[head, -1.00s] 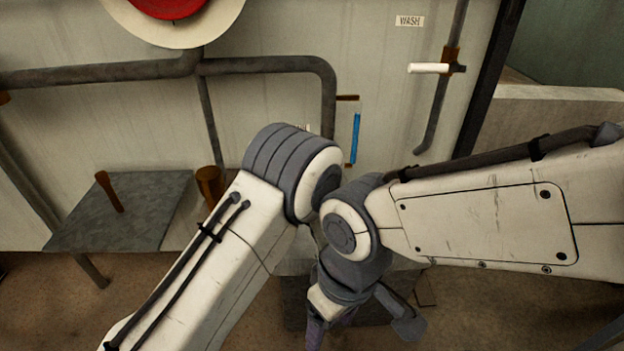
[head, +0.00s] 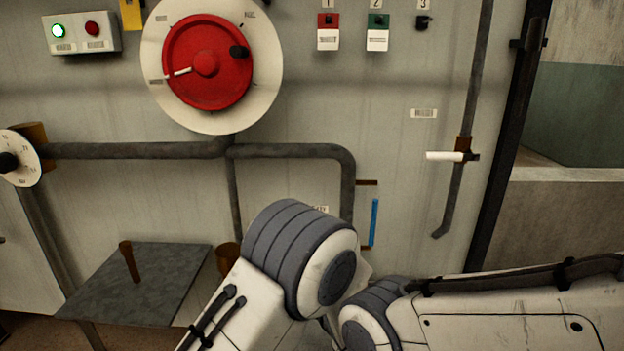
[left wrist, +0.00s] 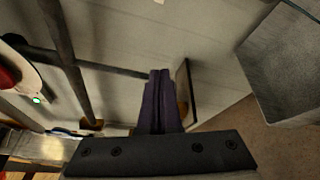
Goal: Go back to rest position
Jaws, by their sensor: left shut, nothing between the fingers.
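My left gripper (left wrist: 158,100) shows in the left wrist view with its dark fingers pressed together and nothing between them. It points toward the grey panel wall (left wrist: 190,45). In the head view both of my arms fold in the lower middle, and neither gripper shows there. The large red dial (head: 205,65) on its cream disc is above and to the left of my arms, apart from them.
A grey metal shelf (head: 150,285) with a brown upright handle (head: 130,262) juts out at lower left. Dark pipes (head: 140,151) run along the wall. A white-handled lever (head: 445,156) is at right. Switches 1 (head: 328,20) and 2 (head: 378,20) sit at the top.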

